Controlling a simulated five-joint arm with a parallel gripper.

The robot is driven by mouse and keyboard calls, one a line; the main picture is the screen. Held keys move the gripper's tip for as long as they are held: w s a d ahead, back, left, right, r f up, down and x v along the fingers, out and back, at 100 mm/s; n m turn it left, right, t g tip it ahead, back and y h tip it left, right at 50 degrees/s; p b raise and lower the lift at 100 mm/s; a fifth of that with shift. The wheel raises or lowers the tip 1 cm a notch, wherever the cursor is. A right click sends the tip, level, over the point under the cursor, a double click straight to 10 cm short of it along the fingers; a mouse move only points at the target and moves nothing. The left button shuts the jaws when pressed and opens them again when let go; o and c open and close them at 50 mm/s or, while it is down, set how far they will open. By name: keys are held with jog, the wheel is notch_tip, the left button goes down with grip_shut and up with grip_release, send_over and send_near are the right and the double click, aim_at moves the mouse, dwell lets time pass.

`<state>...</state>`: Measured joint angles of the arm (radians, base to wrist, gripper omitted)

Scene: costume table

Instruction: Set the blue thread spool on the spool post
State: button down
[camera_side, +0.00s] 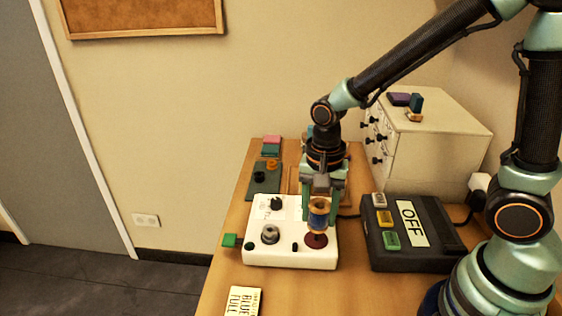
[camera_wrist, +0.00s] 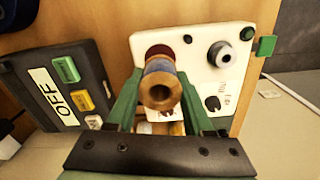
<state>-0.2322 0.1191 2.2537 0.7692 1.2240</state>
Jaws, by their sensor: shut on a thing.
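The blue thread spool (camera_side: 318,217) has wooden ends and a band of blue thread. My gripper (camera_side: 319,204) is shut on it, with a green finger on either side. The spool is upright over a dark red round base (camera_side: 316,241) on the right of the white box (camera_side: 290,258). I cannot tell whether it touches the base. In the wrist view the spool (camera_wrist: 161,90) shows end-on between the fingers of my gripper (camera_wrist: 160,80), with the red base partly behind it. No post shows at the base; the spool may hide it.
A grey round part (camera_side: 270,235) stands left on the white box, with a black knob (camera_side: 276,203) behind. A dark console (camera_side: 410,255) marked OFF is at the right. A drawer cabinet (camera_side: 435,140) stands behind it. A card (camera_side: 244,301) lies in front.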

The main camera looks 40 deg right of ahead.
aim_at(317, 226)
jog(key=shift+f, duration=1.45)
jog(key=shift+f, duration=0.55)
dwell(0.3)
jog(key=c, duration=0.6)
grip_release()
jog(key=shift+r, duration=5.5)
jog(key=s+d+r+n+t, duration=0.1)
jog(key=d+r+n+t, duration=0.1)
jog(key=n, duration=0.1)
jog(key=s+d+r+n+t, duration=0.1)
jog(key=d+r+n, duration=0.2)
jog(key=n, duration=0.1)
jog(key=d+r+n+t, duration=0.2)
jog(key=n, duration=0.2)
jog(key=shift+s+d+r+t, duration=0.2)
jog(key=shift+s+r+t, duration=0.1)
jog(key=shift+s+r, duration=0.1)
